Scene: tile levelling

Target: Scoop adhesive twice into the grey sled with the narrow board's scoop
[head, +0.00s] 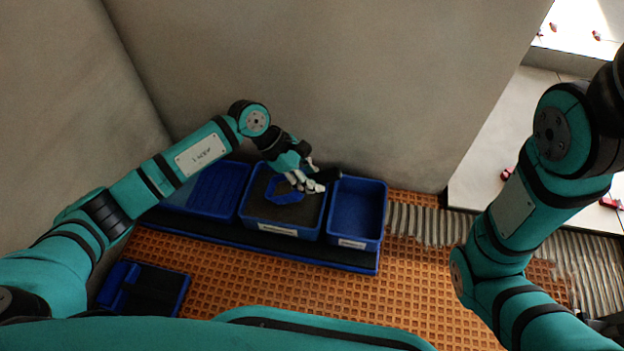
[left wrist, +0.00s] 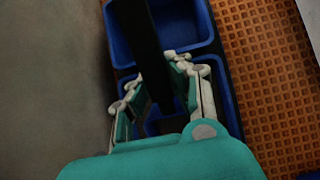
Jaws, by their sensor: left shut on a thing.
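My left gripper (head: 312,184) is over the middle blue bin (head: 284,229), which holds grey-brown adhesive (head: 300,212). It is shut on a black handle (head: 328,174). In the left wrist view the same handle (left wrist: 143,45) runs between the fingers (left wrist: 158,88). A blue scoop-like piece (head: 285,196) shows just below the gripper, in the bin over the adhesive; whether it touches the adhesive or joins the handle I cannot tell. I cannot make out a grey sled. My right arm shows at the right, but its gripper is not visible.
An empty blue bin (head: 358,236) stands right of the middle one, and a ribbed blue tray (head: 215,187) left. A blue-and-black item (head: 145,290) lies at lower left. Walls rise close behind. Orange waffle matting (head: 400,290) is open in front; combed grey adhesive (head: 425,224) lies right.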

